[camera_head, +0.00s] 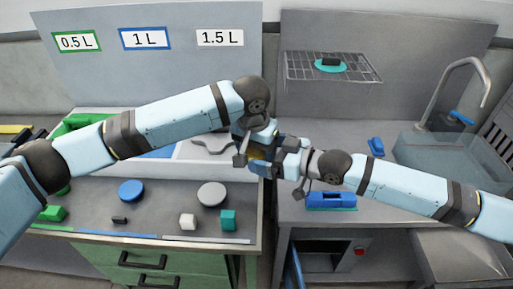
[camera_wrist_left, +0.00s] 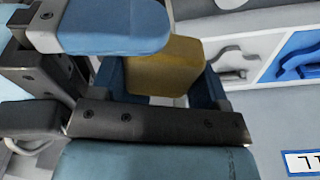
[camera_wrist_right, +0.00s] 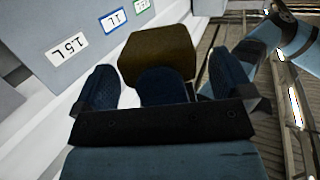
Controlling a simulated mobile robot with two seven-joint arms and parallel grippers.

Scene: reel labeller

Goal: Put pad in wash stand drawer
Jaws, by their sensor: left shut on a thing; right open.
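A yellow-brown pad (camera_head: 262,153) is between my two grippers, in front of the gap between the green bench and the wash stand. My left gripper (camera_head: 254,150) is shut on it; the pad also shows between the left fingers in the left wrist view (camera_wrist_left: 165,68). My right gripper (camera_head: 277,157) is open close beside it. In the right wrist view the brown pad (camera_wrist_right: 158,55) stands between and beyond the right fingers, with a blue finger in front of it. The wash stand (camera_head: 410,165) is at the right. I cannot tell which part below it is its drawer.
A blue tool (camera_head: 331,200) and a blue brush-like thing (camera_head: 376,147) lie on the wash stand. A wire shelf (camera_head: 335,67) holds a teal dish. Discs and blocks lie on the green bench's grey top (camera_head: 160,205). A blue panel (camera_head: 293,268) stands open below.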

